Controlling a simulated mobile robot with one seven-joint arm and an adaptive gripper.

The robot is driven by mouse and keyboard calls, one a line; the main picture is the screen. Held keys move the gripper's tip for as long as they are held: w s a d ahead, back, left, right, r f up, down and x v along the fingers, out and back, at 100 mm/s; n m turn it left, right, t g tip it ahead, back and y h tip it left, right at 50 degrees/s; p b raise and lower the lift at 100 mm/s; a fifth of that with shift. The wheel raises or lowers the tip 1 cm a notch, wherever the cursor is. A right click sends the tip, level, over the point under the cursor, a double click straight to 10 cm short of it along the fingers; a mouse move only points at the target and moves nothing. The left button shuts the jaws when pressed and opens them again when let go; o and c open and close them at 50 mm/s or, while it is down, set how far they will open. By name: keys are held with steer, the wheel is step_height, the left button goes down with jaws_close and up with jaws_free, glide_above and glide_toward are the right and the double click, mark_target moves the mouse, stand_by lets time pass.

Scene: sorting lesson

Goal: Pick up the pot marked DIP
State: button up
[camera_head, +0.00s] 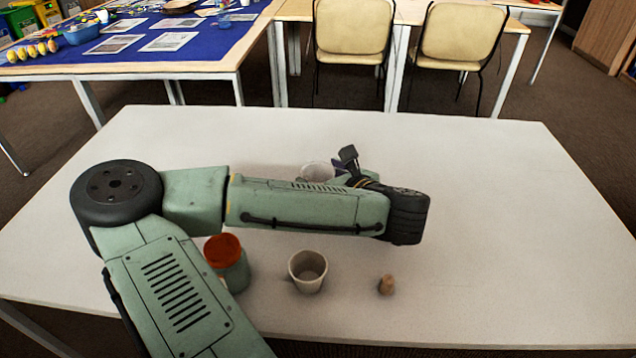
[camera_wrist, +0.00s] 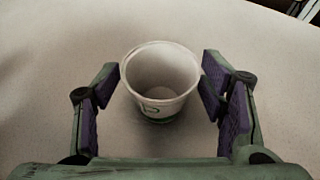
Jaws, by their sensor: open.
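A white pot (camera_wrist: 160,103) with a green band at its base stands upright in the wrist view. A dark green mark is partly visible on its wall, too small to read. My gripper (camera_wrist: 158,88) is open, with one purple-padded finger on each side of the pot. The right fingertip is close to the pot's wall; I cannot tell whether they touch. In the head view this pot (camera_head: 315,171) shows behind my arm, partly hidden. A second pale pot (camera_head: 307,275) stands on the near side of my arm, with no lettering that I can read.
A jar with an orange-red lid (camera_head: 223,250) stands left of the second pot, partly behind my arm. A small brown cork-like piece (camera_head: 386,285) is to the right. The white table (camera_head: 520,220) is clear on its right. Chairs and a blue-covered table (camera_head: 205,52) stand beyond.

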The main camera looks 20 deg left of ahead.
mark_target(311, 171)
steer(key=x, duration=0.5)
steer(key=shift+w+a+f+p, duration=0.15)
steer(key=shift+p, duration=0.2)
steer(key=shift+c, duration=0.6)
steer(key=c, duration=0.4)
steer(key=shift+c, duration=0.4)
